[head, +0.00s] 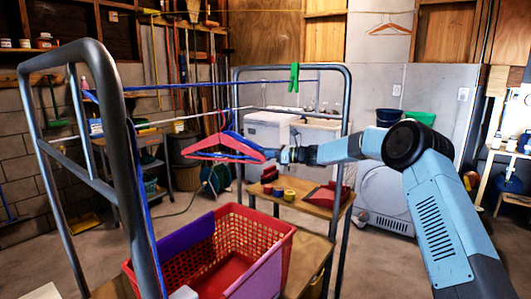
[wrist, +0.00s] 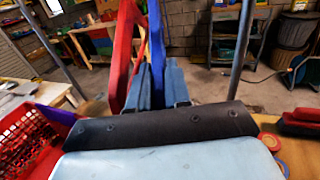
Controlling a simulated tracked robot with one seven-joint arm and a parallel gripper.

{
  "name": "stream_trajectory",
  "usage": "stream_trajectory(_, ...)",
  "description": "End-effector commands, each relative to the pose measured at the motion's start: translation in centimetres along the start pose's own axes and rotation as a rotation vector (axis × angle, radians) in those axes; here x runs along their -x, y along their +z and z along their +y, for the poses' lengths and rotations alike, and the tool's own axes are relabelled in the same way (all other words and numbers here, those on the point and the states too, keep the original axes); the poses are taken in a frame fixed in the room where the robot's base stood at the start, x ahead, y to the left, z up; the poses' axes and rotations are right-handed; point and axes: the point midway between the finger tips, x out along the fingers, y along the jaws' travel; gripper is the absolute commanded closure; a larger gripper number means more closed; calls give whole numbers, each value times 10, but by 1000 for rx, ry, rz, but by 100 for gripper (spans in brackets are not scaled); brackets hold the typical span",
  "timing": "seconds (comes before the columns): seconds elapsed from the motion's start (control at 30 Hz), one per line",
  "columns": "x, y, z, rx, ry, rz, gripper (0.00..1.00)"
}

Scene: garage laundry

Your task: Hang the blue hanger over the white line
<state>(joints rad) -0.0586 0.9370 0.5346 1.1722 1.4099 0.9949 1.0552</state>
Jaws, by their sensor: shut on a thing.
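The blue hanger (wrist: 156,45) runs down between the fingers of my gripper (wrist: 160,88) in the wrist view; the gripper is shut on it. In the head view the blue hanger (head: 236,133) is partly hidden behind a red hanger (head: 226,146), and my gripper (head: 285,155) is at its right end. The red hanger also shows just left of the fingers in the wrist view (wrist: 122,50). The white line (head: 185,117) crosses the rack near the hangers' hooks. I cannot tell whether either hook rests on it.
A blue line (head: 180,86) runs above the white one, with a green clip (head: 294,77) on it. Grey rack posts (head: 120,130) stand at both sides. A red basket (head: 283,235) is below, and a wooden table (head: 318,205) with small items stands behind.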

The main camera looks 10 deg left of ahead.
Motion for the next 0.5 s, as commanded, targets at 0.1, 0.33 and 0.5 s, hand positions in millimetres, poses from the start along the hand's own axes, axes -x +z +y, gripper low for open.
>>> stream_trajectory(0.1, 0, 0, 0, 0, 0, 0, 100)
stream_trajectory(0.33, 0, 0, 0, 0, 0, 0, 66)
stream_trajectory(0.5, 0, 0, 0, 0, 0, 0, 52)
